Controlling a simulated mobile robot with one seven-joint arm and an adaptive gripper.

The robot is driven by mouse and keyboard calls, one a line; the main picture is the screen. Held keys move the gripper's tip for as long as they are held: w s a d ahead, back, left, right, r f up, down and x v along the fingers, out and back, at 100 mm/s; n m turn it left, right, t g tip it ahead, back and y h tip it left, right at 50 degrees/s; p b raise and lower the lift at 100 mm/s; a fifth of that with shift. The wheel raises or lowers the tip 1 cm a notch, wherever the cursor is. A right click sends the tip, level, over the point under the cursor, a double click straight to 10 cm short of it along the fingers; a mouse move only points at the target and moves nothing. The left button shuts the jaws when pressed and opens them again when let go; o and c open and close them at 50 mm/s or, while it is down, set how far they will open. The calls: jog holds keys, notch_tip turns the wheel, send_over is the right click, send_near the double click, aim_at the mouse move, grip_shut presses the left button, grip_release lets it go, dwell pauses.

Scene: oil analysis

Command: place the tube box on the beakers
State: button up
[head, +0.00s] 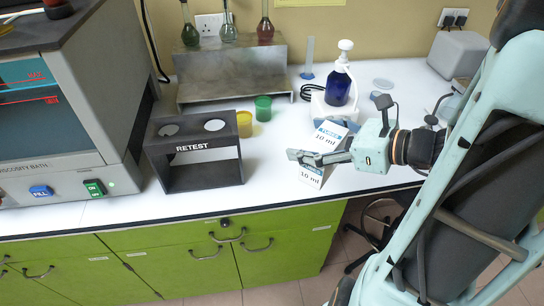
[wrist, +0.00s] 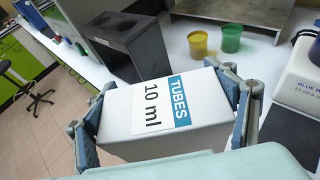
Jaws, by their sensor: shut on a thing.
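The white tube box (head: 333,131) has a blue "TUBES" band and "10 ml" lettering, and it shows large in the wrist view (wrist: 152,108). My gripper (head: 318,157) is shut on it, with fingers on both sides in the wrist view (wrist: 167,118). The box is near the counter's front edge; I cannot tell whether its underside touches the counter. A yellow beaker (head: 244,124) and a green beaker (head: 263,108) stand close together, left of and behind the box. They also show in the wrist view as yellow (wrist: 198,45) and green (wrist: 231,39).
A black "RETEST" rack (head: 194,175) stands left of the beakers at the front. A metal stand (head: 230,75) with flasks is behind them. A blue pump bottle (head: 340,85) stands behind the box. A viscosity bath (head: 50,120) fills the left side. White counter lies open between rack and box.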

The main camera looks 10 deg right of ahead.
jog(key=shift+w+a+r, duration=0.2)
jog(key=shift+a+r, duration=0.05)
jog(key=shift+a, duration=0.05)
jog(key=shift+w+a+f+b, duration=0.8)
jog(key=shift+w+f+b, duration=1.2)
jog(key=shift+w+f, duration=0.15)
jog(key=shift+w+a+f+b, duration=0.85)
jog(key=shift+w+f+b, duration=1.15)
jog(key=shift+w+f, duration=0.2)
jog(key=shift+w+a+f+b, duration=0.8)
jog(key=shift+w+f+b, duration=1.2)
jog(key=shift+w+f, duration=0.15)
jog(key=shift+f, duration=0.2)
jog(key=o, duration=2)
jog(key=shift+r, duration=0.1)
jog(key=shift+o, duration=0.2)
jog(key=shift+r, duration=0.1)
